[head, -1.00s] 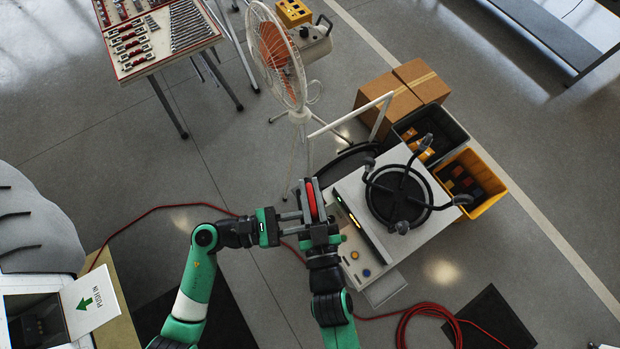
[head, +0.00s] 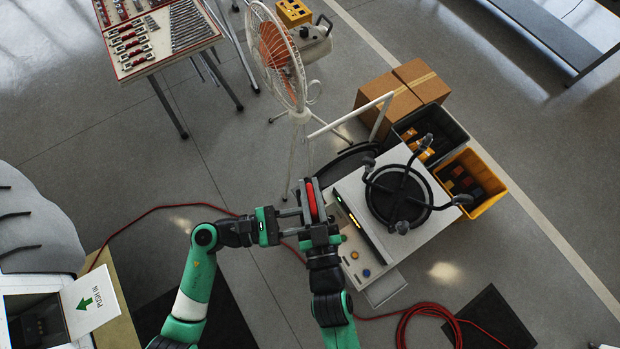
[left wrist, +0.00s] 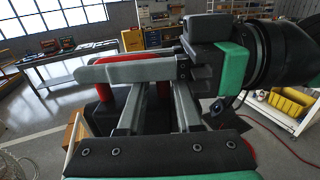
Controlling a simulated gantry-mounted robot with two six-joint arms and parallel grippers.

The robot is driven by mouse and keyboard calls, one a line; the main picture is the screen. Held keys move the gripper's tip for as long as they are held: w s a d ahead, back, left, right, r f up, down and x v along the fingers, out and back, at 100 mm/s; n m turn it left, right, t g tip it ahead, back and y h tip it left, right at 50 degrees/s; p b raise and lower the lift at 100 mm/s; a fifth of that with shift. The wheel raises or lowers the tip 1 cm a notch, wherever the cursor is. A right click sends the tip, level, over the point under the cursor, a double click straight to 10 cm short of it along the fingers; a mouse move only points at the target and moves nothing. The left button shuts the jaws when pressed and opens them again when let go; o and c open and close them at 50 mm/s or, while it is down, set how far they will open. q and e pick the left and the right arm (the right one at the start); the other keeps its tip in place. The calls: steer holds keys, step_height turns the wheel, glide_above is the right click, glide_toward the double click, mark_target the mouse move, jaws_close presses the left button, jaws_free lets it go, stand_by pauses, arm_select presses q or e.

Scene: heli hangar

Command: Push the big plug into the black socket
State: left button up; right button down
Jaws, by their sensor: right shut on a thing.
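The big plug (head: 312,200), with a red part between grey and dark sides, is held upright near the middle of the head view. My right gripper (head: 318,222) is shut on it. In the left wrist view a long grey right finger crosses the plug's red part (left wrist: 133,68). My left gripper (head: 297,224) is beside the plug, its two fingers apart and pointing at it; they also show in the left wrist view (left wrist: 158,105). Whether they touch the plug is unclear. The black socket (head: 38,327) is in a recess at the lower left, by a white "PUSH IN" flap (head: 92,302).
A white cart (head: 385,240) with a black round stand is right of the plug. A fan (head: 277,60) stands behind it. A red cable (head: 165,207) crosses the floor to a coil (head: 428,325). A grey rounded body (head: 35,225) is at the left. The floor between is mostly clear.

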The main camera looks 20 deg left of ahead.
arm_select(q)
steer(key=shift+s+d, duration=0.15)
steer(key=shift+s, duration=0.05)
arm_select(e)
steer(key=shift+r, duration=0.1)
arm_select(q)
steer(key=v, duration=1.2)
